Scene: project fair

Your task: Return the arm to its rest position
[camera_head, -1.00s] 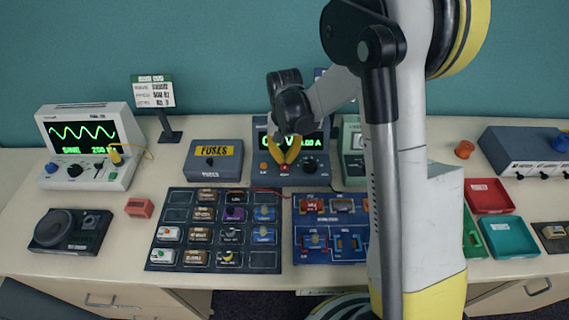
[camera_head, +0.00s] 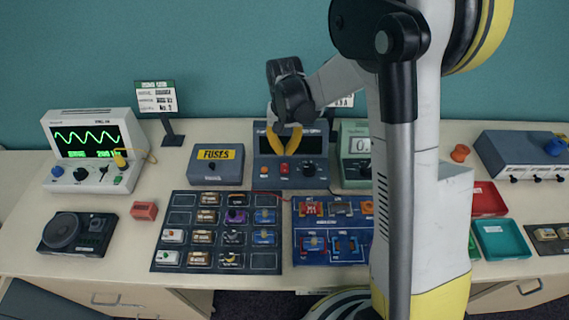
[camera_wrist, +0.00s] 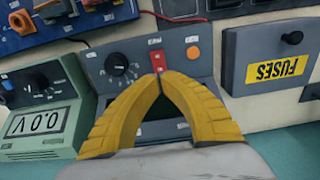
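My gripper (camera_head: 284,151) has two yellow fingers whose tips meet, with nothing seen between them. It hangs in front of the grey power supply (camera_head: 263,184), whose display is dark. In the wrist view the fingertips (camera_wrist: 159,70) overlap the lower end of the supply's red switch (camera_wrist: 155,46); I cannot tell whether they touch it. The switch also shows just below the fingers in the head view (camera_head: 284,169). My arm reaches out over the bench from the right of the head view and hides part of it.
The grey fuses box (camera_head: 213,177) stands left of the supply and the green meter (camera_head: 356,145) right of it. A dark component tray (camera_head: 180,216) and a blue circuit board (camera_head: 325,256) lie in front. An oscilloscope (camera_head: 75,180) and small sign (camera_head: 156,97) stand left.

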